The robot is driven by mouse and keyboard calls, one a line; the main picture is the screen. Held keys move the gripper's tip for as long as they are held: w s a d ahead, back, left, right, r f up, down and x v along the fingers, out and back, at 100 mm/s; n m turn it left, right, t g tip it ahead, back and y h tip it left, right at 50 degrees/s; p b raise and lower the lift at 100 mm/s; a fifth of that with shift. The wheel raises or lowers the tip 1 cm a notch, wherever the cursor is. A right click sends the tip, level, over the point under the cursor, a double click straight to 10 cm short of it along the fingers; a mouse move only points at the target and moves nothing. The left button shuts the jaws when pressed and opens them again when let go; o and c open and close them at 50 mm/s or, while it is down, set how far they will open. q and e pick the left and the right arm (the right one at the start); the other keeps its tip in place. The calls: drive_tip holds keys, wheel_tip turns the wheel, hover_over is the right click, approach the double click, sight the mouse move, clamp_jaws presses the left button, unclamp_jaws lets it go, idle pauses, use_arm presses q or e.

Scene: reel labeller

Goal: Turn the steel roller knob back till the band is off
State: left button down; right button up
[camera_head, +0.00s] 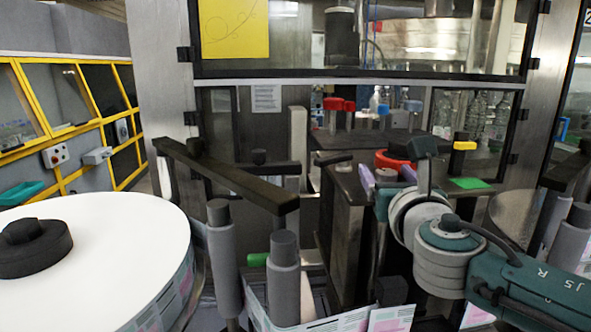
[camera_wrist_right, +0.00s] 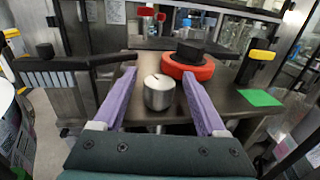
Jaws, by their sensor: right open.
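The steel roller knob (camera_wrist_right: 158,94) is a short bright cylinder with a small dark line on its top. It stands upright on a dark metal table and shows small in the head view (camera_head: 386,174). My right gripper (camera_wrist_right: 158,76) is open, with one purple finger on each side of the knob and a visible gap on both sides. In the head view my right gripper (camera_head: 387,178) reaches in from the right, partly hidden by its own arm. I cannot make out a band on the roller. My left gripper is not in view.
A red ring with a black hub (camera_wrist_right: 190,62) sits just behind the knob. A green patch (camera_wrist_right: 260,97) and a yellow-topped black post (camera_wrist_right: 257,66) are to the right. A black bar (camera_head: 225,174), grey rollers (camera_head: 284,280) and a large white reel (camera_head: 110,260) stand at left.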

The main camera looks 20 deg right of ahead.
drive_tip(key=shift+w, duration=0.2)
clamp_jaws()
idle(0.6)
